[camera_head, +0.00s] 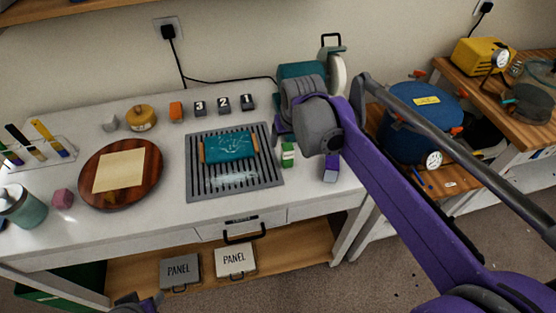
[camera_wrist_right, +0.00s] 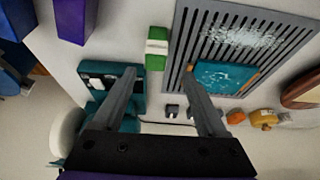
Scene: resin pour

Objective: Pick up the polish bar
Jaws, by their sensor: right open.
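The green block with a white band, which I take to be the polish bar (camera_head: 288,154), stands on the white table just right of the slotted grey tray. It also shows in the right wrist view (camera_wrist_right: 156,48), ahead of and between the open fingers, not touched. My right gripper (camera_wrist_right: 161,78) is open and empty. In the head view my right arm's wrist hides its fingers. Part of my left gripper (camera_head: 137,302) shows at the bottom edge, too little to judge its jaws.
The grey slotted tray (camera_head: 232,187) carries a teal panel (camera_head: 229,146). A teal machine (camera_wrist_right: 108,77) with a pale wheel stands behind the bar. A purple block (camera_head: 331,168) is near the table's front right. A blue pot (camera_head: 425,115) stands right, and a round wooden board (camera_head: 120,195) left.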

